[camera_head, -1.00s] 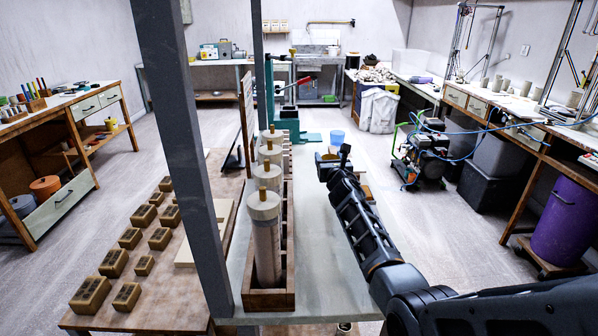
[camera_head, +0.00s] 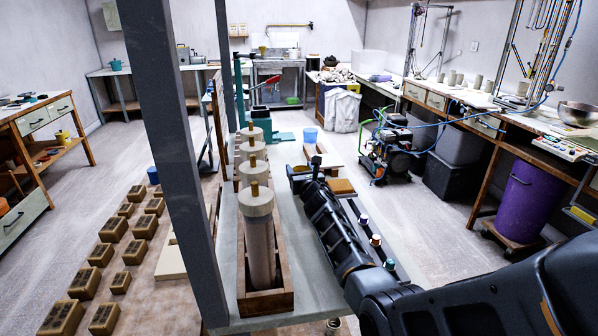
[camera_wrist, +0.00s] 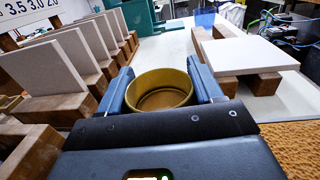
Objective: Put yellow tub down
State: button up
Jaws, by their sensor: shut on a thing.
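The yellow tub (camera_wrist: 160,98) is a round, open-topped, olive-yellow vessel. In the wrist view it sits between the two blue fingers of my gripper (camera_wrist: 160,77), which are shut on it from both sides. It looks empty, with its mouth facing up. A pale worktop lies beyond it; I cannot tell whether the tub's base touches anything.
In the wrist view, upright tiles (camera_wrist: 98,45) in wooden blocks stand left of the fingers. A pale slab (camera_wrist: 248,55) rests on wooden blocks to the right. In the head view, capped cylinders (camera_head: 258,235) stand in a wooden rack. A grey post (camera_head: 170,150) rises on the left.

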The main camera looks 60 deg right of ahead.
jog(key=o, duration=1.2)
